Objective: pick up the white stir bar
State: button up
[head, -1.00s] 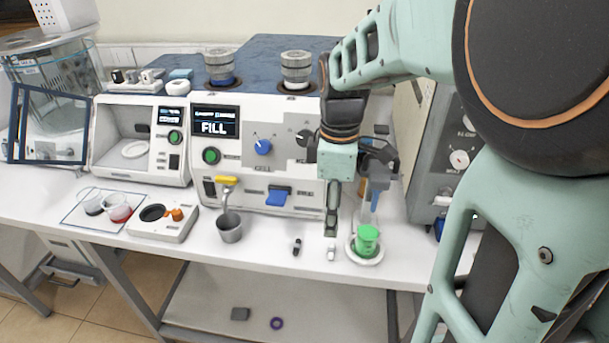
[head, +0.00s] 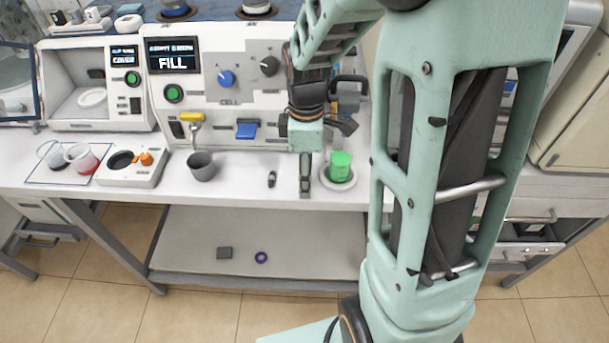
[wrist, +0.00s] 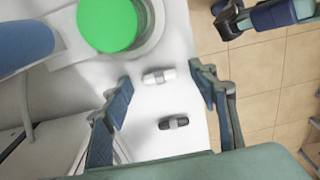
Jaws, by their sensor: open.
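The white stir bar (wrist: 159,76) lies on the white counter in the wrist view, a small white rod with a grey middle band. My gripper (wrist: 160,75) is open, with one blue-grey finger on each side of the bar and a gap on both sides. In the head view my gripper (head: 305,188) points down at the counter's front, and its fingers hide the white bar. A dark stir bar (wrist: 173,123) with a grey band lies beside the white one; in the head view it (head: 271,179) is left of my gripper.
A green container (head: 340,166) stands on a white dish close to the right of my gripper. A grey metal cup (head: 201,167) stands farther left. The counter's front edge (head: 230,206) is close by. The test machine (head: 215,90) stands behind.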

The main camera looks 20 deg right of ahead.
jog(key=shift+c, duration=0.5)
jog(key=c, duration=0.8)
jog(key=shift+r, duration=0.2)
